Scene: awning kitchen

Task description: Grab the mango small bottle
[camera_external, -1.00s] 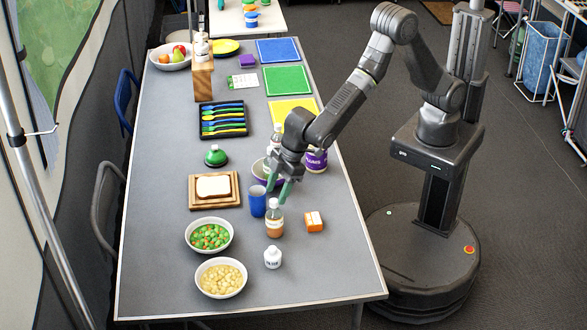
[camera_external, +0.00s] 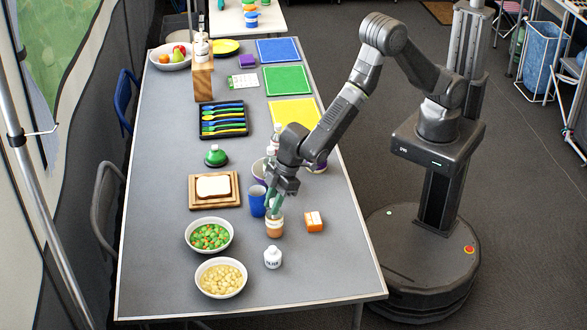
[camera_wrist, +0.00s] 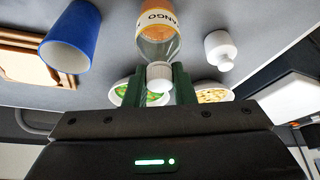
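The mango small bottle (camera_external: 274,227) stands upright on the grey table, with orange contents and a pale label. In the wrist view its label (camera_wrist: 158,17) reads "ANGO", and its white cap (camera_wrist: 159,72) lies between my green fingers. My gripper (camera_external: 274,201) is over the top of the bottle in the external view, tilted downward. In the wrist view the two fingers (camera_wrist: 159,88) stand apart on either side of the cap and neck, with a small gap at each side. The bottle's upper part is hidden by my gripper in the external view.
A blue cup (camera_external: 257,201) stands close left of the bottle. A small white bottle (camera_external: 272,258) stands in front, and an orange box (camera_external: 314,221) is to the right. Bowls of vegetables (camera_external: 209,235) and chickpeas (camera_external: 221,278) are at the front left. A purple container (camera_external: 259,171) is behind.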

